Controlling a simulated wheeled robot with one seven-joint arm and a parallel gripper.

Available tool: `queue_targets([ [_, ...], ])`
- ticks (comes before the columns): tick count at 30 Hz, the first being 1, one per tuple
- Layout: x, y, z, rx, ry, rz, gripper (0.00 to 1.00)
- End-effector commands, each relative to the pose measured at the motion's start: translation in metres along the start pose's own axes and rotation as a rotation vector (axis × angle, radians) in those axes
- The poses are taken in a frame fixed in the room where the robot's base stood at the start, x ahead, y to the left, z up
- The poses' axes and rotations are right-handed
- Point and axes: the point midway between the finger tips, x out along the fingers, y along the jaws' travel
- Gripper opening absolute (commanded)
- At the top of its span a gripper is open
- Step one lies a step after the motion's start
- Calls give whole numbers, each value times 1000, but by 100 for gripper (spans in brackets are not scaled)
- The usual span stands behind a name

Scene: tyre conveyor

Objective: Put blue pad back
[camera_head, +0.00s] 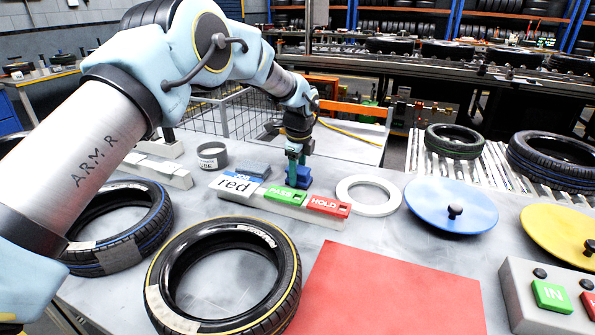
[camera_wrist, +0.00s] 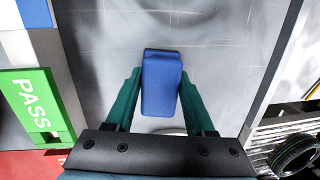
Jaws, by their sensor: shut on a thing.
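The blue pad (camera_wrist: 161,84) is a small blue block between the two teal fingers of my gripper (camera_wrist: 160,76) in the wrist view. My gripper is shut on it. In the head view my gripper (camera_head: 297,166) points down just behind the green PASS block, and the blue pad (camera_head: 304,182) shows low between its fingers. I cannot tell whether the pad touches the grey table. The PASS block (camera_wrist: 32,103) stands to the left of the pad in the wrist view.
A white ring (camera_head: 368,207) lies to the right, near a blue disc (camera_head: 445,218). A red mat (camera_head: 390,295) and a tyre (camera_head: 165,290) lie nearer.

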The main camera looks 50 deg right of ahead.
Motion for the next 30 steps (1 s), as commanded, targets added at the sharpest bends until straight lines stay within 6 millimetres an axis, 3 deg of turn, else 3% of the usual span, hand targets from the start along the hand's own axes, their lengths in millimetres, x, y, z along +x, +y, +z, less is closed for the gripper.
queue_targets([
  [2,1,0,0,0,0,0,0],
  [3,1,0,0,0,0,0,56],
  [10,0,0,0,0,0,0,82],
  [21,6,1,-1,1,0,0,84],
  [30,-46,-3,3,0,0,-6,84],
])
